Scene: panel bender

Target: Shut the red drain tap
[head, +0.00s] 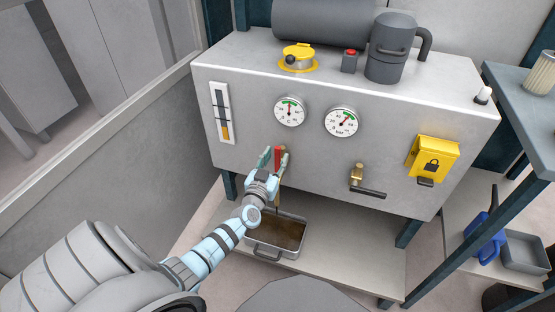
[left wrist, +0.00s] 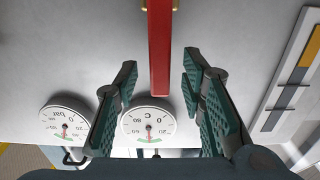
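The red drain tap's lever (head: 278,158) stands roughly upright on the front face of the grey tank, below the gauges. In the left wrist view the red lever (left wrist: 159,50) runs between my finger pads, with a bit of brass at its base. My left gripper (head: 272,158) is open, one finger on each side of the lever. In the left wrist view the gripper (left wrist: 158,85) shows a gap between each pad and the lever. The gripper hides much of the tap's body in the head view. My right gripper is not in view.
A metal tray (head: 274,238) with brown liquid sits on the shelf below. Another brass tap with a dark lever (head: 367,192) is to the right, then a yellow padlock box (head: 432,159). Two round gauges (head: 290,111) (head: 342,121) are above. A low wall (head: 120,150) stands left.

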